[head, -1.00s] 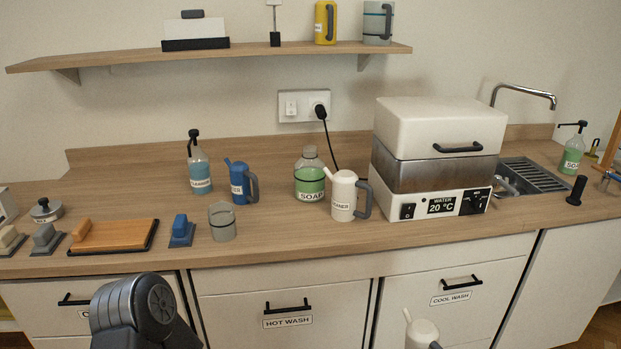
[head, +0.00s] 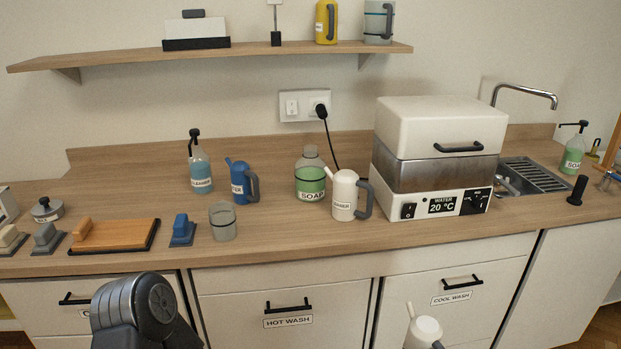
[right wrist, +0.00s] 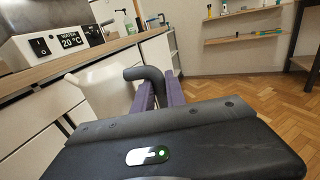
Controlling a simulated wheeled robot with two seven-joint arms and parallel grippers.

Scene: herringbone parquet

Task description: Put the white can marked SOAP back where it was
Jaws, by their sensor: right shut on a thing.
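A white can (head: 424,331) with a spout and dark handle shows at the bottom edge of the head view, in front of the cabinet doors. It also shows in the right wrist view (right wrist: 103,88); no marking on it is readable. My right gripper (right wrist: 160,92) is shut on its grey handle, with purple fingers on either side. Another white can (head: 344,195), its label partly readable as "…ANER", stands on the counter between the soap bottle (head: 310,182) and the water bath (head: 430,178). My left gripper is not in view; only part of my left arm shows.
A blue can (head: 240,182), a cleaner bottle (head: 200,176) and a clear beaker (head: 222,222) stand left of the soap bottle. The wall shelf (head: 270,50) holds a yellow can (head: 326,22) and a grey can (head: 377,24). Bare counter (head: 300,237) lies along the front edge.

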